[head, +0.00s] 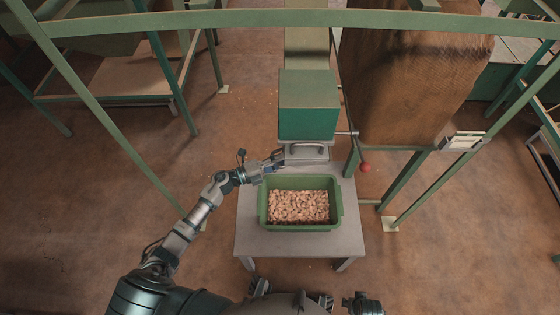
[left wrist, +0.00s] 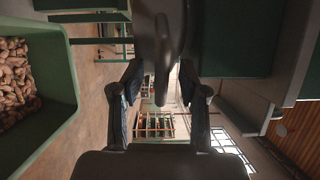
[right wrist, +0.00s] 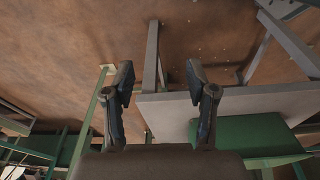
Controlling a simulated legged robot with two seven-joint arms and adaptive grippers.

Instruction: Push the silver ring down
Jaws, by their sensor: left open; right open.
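The silver ring (head: 307,146) is a grey loop handle on the front of the hopper outlet, below the green chute box (head: 307,118). My left gripper (head: 280,160) is open at the ring's left side, above the back edge of the bin. In the left wrist view, the ring (left wrist: 162,75) appears as a dark curved bar between the open fingers (left wrist: 161,82); whether they touch it cannot be told. My right gripper (right wrist: 160,75) is open and empty in the right wrist view, away from the ring.
A green bin (head: 339,205) full of nuts stands on a small grey table (head: 255,243) under the outlet. A red-knobbed lever (head: 365,168) sticks out right of the outlet.

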